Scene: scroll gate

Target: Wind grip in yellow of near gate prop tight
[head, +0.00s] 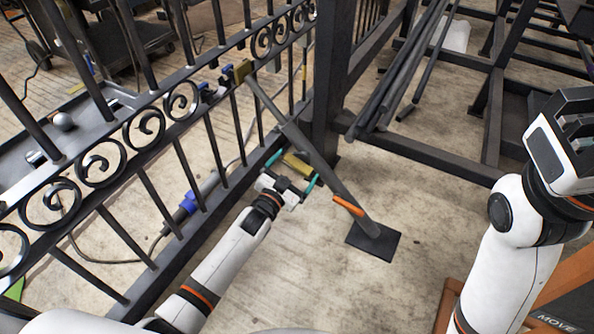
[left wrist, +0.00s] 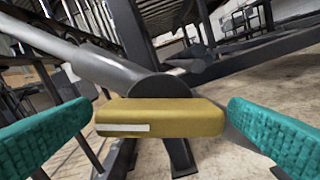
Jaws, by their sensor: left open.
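The near gate prop (head: 318,158) is a dark slanted bar running from the gate's rail down to a square foot plate (head: 374,241). Its yellow grip (head: 297,165) sits partway along the bar; in the left wrist view the yellow grip (left wrist: 160,117) lies crosswise below the bar's dark round part. My left gripper (head: 291,171) is open, with its teal fingers at either end of the yellow grip. In the left wrist view the left gripper (left wrist: 158,130) has the grip between its fingers; contact cannot be told. My right gripper (head: 568,115) is raised at the right, empty.
The black scroll gate (head: 150,122) stands along the left. An orange lever (head: 348,206) is on the prop below the grip. A dark post (head: 332,75) and frame with loose bars (head: 400,70) stand behind. Concrete floor around the foot plate is clear.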

